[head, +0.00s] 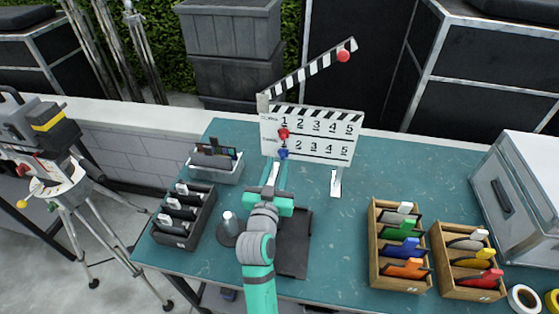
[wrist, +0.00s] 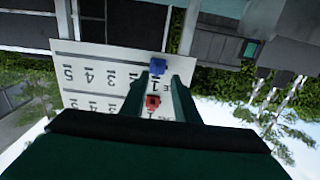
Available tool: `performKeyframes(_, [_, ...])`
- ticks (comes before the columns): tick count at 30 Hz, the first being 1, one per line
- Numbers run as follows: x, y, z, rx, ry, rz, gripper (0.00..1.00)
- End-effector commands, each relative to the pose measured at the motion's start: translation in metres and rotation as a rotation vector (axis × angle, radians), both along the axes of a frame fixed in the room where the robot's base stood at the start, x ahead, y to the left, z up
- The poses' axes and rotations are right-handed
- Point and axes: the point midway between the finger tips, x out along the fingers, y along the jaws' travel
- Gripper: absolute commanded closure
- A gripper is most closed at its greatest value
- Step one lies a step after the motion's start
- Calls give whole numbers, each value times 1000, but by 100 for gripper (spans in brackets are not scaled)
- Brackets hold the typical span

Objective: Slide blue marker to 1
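The white clapperboard (head: 330,148) stands upright at the back of the table, with two rows of numbers. The blue marker (head: 283,153) is at the left end of the lower row, in the column of the 1. The red marker (head: 284,133) is just above it, under the upper 1. My gripper (head: 277,166) points at the board just below the blue marker. In the upside-down wrist view, the blue marker (wrist: 158,67) appears just beyond and between the open fingertips (wrist: 160,80); contact cannot be told. The red marker (wrist: 152,102) shows between the fingers.
A black tray (head: 184,214) stands left of my arm, and wooden boxes of coloured markers (head: 401,248) stand at the right. The striped clapper arm (head: 310,70) is raised above the board. The table (head: 345,235) is clear between my arm and the boxes.

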Motion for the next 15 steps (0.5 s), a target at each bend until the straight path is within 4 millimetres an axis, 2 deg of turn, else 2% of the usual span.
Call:
performKeyframes(1, [-11, 3, -1, -1, 2, 2, 72])
performKeyframes(6, [-41, 10, -1, -2, 1, 1, 72])
performKeyframes(10, [-57, 13, -1, -1, 2, -1, 72])
performKeyframes(15, [-69, 16, 0, 0, 1, -1, 72])
